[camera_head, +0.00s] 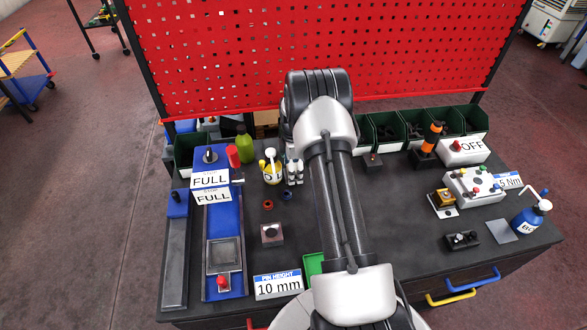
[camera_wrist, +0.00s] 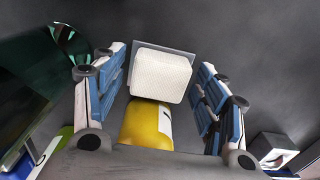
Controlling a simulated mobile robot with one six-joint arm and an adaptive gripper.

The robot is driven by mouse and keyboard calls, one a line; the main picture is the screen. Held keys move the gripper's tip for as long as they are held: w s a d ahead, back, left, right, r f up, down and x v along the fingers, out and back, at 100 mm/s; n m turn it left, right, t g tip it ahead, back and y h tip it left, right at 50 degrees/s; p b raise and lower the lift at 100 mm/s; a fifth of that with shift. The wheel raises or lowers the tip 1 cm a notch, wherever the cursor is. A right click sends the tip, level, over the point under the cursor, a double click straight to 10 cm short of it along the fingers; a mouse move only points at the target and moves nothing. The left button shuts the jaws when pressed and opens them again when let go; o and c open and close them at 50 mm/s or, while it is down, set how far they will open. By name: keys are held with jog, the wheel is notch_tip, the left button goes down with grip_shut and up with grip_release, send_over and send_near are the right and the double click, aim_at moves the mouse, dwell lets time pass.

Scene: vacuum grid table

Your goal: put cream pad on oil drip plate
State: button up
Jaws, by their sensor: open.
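A cream pad (camera_wrist: 160,78), a pale block with rounded edges, lies between the spread fingers of my gripper (camera_wrist: 160,58) in the wrist view. My gripper is open, with gaps on both sides of the pad. A thin grey square plate (camera_wrist: 136,61) shows around the pad's far and side edges; whether the pad rests on it I cannot tell. A yellow rounded container (camera_wrist: 147,125) with a white label is just below the pad in the picture. In the head view my arm hides most of the gripper, and I cannot make out the pad.
In the head view, a yellow oil can (camera_head: 272,174) stands left of my arm. Green bins (camera_head: 411,125) line the back under the red pegboard (camera_head: 320,50). A flat grey plate (camera_head: 502,230) lies by a blue bottle (camera_head: 530,220) at right. Some bare tabletop (camera_head: 400,225) is right of my arm.

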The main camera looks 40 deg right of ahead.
notch_tip(320, 180, up, 12)
jog(key=p, duration=0.2)
jog(key=s+a+r+m+t, duration=0.1)
jog(key=s+a+r+m, duration=0.25)
jog(key=a+r, duration=0.6)
jog(key=s+a+r+m+t, duration=0.15)
jog(key=s+a+r, duration=0.4)
jog(key=r, duration=0.65)
jog(key=s+a+r+m+t, duration=0.1)
jog(key=s+a+m, duration=0.3)
jog(key=s, duration=0.7)
jog(key=s+a+r+m+t, duration=0.1)
jog(key=s+a+m, duration=0.2)
jog(key=s+a, duration=0.4)
jog(key=s, duration=0.4)
jog(key=shift+a+r+m, duration=0.2)
jog(key=shift+r+m, duration=0.15)
jog(key=shift+m, duration=0.05)
